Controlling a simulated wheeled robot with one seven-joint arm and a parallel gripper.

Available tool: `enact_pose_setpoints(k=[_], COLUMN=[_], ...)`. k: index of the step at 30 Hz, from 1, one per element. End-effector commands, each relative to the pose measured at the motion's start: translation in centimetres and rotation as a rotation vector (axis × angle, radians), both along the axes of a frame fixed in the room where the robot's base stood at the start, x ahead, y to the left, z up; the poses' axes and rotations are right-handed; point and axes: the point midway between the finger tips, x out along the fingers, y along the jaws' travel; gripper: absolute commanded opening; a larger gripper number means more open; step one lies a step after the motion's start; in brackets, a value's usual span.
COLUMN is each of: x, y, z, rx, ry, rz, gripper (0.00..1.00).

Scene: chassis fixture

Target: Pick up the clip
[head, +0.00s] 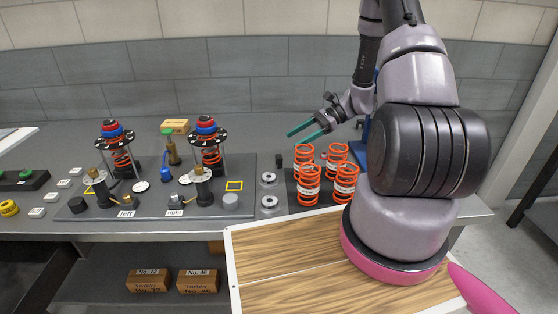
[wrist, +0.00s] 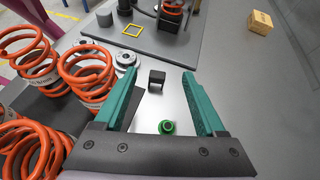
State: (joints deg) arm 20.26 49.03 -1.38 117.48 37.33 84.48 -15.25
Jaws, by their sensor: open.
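A small black block with a bent, clip-like shape, which I take to be the clip (wrist: 157,76), stands on the grey bench. In the head view the clip (head: 279,160) is just right of the dark fixture plate. My gripper (head: 298,137) has green fingers and shows above and behind the springs. In the wrist view my gripper (wrist: 160,74) is open, with the clip showing between the fingertips. Nothing is held, and the clip appears apart from both fingers. I cannot tell the height gap exactly.
Orange coil springs (head: 308,184) crowd beside the clip; they also show left of the fingers (wrist: 85,72). Silver rings (head: 269,202) lie nearby. A small green round part (wrist: 166,127) sits between the fingers near the palm. The fixture plate (head: 245,205) carries two strut assemblies. Bench right of the fingers is clear.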

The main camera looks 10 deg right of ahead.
Motion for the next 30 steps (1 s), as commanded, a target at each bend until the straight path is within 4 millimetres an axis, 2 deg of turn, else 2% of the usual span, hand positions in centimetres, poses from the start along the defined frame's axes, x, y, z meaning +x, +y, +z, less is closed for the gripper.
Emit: enact_pose_setpoints(k=[1,6,14,22,30], x=[0.0,0.1,0.0,-0.3,-0.2], y=[-0.1,-0.1,2.3,5.6,6.5], z=[-1.1,-2.8,-4.1,-6.0,-6.3], rx=[0.018,0.052,0.054,0.054,0.054], ry=[0.022,0.054,0.058,0.058,0.056], rz=[-0.019,-0.056,-0.058,-0.057,-0.061], gripper=[0.72,0.72,0.72,0.72,0.72])
